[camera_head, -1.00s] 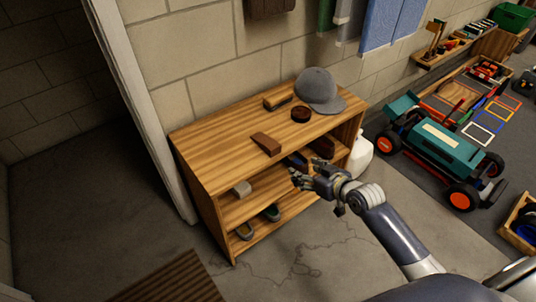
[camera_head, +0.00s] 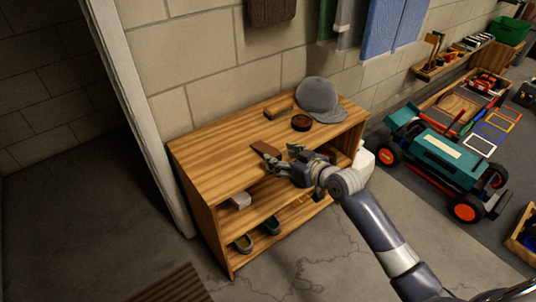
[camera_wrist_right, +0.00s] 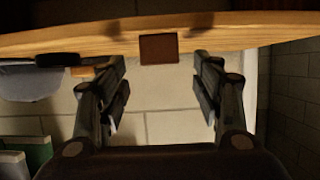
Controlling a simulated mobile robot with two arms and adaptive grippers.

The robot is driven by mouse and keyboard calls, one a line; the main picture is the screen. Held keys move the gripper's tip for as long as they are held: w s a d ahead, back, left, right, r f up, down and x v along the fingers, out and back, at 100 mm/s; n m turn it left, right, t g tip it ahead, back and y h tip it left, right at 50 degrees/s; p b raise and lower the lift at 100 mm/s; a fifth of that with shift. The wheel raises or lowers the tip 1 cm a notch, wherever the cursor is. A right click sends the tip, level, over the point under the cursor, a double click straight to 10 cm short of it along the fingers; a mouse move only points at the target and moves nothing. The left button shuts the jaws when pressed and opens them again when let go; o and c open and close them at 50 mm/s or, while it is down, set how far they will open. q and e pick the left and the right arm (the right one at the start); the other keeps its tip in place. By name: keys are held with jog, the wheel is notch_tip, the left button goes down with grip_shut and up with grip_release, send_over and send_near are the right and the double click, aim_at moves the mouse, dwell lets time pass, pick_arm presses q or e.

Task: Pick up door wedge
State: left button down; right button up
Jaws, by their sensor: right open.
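The door wedge (camera_head: 265,148) is a brown block lying on the wooden top of the shoe shelf (camera_head: 215,160), near its front edge. My right gripper (camera_head: 283,159) is open just to the right of the wedge and partly covers it in the head view. In the right wrist view, which is upside down, the wedge (camera_wrist_right: 158,48) shows as a dark brown square on the shelf top. It lies ahead of the gap between the two spread fingers (camera_wrist_right: 160,66). I cannot tell whether they touch it. My left gripper is not in view.
A grey cap (camera_head: 318,96), a round dark tin (camera_head: 301,122) and a wooden brush (camera_head: 278,107) sit behind on the shelf top. Shoes (camera_head: 243,243) stand on the lower shelf. A teal racecar (camera_head: 450,155) stands on the floor to the right.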

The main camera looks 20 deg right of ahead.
aim_at(275, 154)
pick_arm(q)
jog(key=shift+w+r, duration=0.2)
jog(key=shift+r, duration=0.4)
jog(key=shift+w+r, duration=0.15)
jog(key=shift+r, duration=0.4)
pick_arm(e)
jog(key=shift+x, duration=1.55)
jog(key=shift+f, duration=0.1)
jog(key=c, duration=1.2)
